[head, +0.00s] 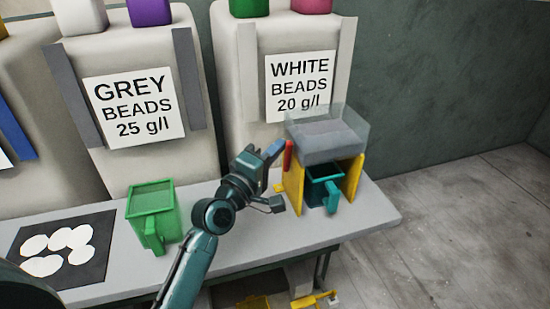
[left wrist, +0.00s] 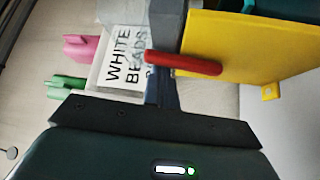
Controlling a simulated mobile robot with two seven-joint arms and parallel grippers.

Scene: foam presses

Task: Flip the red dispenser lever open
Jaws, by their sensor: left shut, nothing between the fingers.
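The dispenser has yellow side panels (head: 354,178) and a clear hopper (head: 328,135) on top. Its red lever (head: 288,155) stands roughly upright along the left side panel. In the left wrist view the red lever (left wrist: 190,64) lies across the picture, beside the yellow panel (left wrist: 235,45). My left gripper (head: 274,150) is shut and empty, close to the left of the lever. In the left wrist view its closed fingers (left wrist: 164,25) reach past the lever, which crosses in front of them. I cannot tell whether they touch. My right gripper is not in view.
A teal container (head: 322,188) sits between the yellow panels. A green container (head: 152,210) and a dark mat with white discs (head: 98,224) are on the grey bench (head: 365,215). Large bead bags (head: 140,60) stand behind. Open floor (head: 460,230) lies to the right.

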